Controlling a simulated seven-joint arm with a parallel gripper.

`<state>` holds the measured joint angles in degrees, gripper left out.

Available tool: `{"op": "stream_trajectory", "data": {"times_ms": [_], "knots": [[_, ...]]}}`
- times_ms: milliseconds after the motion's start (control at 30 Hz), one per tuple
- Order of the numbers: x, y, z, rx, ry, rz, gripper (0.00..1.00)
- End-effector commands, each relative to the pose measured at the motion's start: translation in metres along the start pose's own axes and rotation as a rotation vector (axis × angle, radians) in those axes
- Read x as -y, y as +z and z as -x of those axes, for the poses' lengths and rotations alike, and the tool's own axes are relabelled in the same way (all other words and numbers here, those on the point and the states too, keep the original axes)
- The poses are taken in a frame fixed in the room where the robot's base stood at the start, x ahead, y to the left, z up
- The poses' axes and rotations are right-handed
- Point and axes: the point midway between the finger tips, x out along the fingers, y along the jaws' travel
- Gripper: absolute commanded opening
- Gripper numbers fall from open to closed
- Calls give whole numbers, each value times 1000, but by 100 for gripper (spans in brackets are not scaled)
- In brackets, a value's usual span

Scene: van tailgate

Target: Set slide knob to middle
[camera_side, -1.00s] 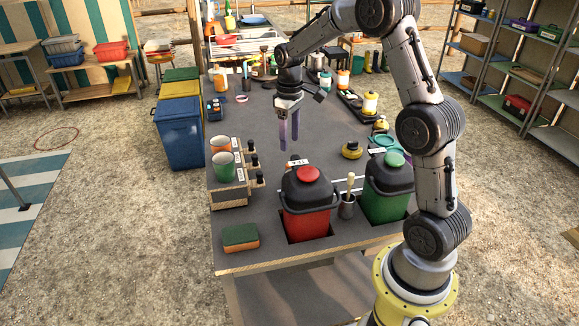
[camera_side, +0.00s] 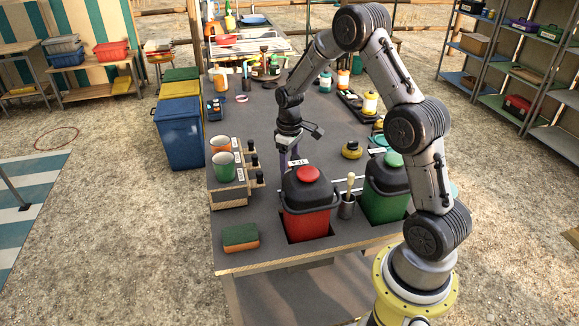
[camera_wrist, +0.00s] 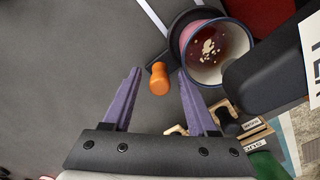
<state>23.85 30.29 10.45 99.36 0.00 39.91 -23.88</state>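The slide knob (camera_wrist: 158,79) is a small orange cylinder on a black carriage in the wrist view. The carriage holds a blue-rimmed cup (camera_wrist: 238,42) with reddish liquid and pale flecks. White rails (camera_wrist: 156,16) run from it toward the picture's top. My gripper (camera_wrist: 159,72) is open, with one purple finger on each side of the knob in the picture. I cannot tell whether they touch it or how deep they reach. In the side view my gripper (camera_side: 284,160) points down behind the red urn (camera_side: 306,205), which hides the fingertips, knob and cup.
A green urn (camera_side: 386,195) stands right of the red one, with a metal cup holding a brush (camera_side: 347,206) between them. A rack with mugs (camera_side: 222,165) is at left. A sponge (camera_side: 240,237) lies near the front edge.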

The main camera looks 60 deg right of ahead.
Motion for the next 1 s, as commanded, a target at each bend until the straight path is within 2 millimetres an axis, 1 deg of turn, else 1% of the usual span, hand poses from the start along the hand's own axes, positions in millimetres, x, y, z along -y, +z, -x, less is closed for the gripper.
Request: {"op": "stream_trajectory", "data": {"times_ms": [33, 300, 1000], "knots": [[0, 0, 0, 0, 0, 0, 48], [0, 0, 0, 0, 0, 0, 0], [0, 0, 1, -1, 0, 0, 0]]}}
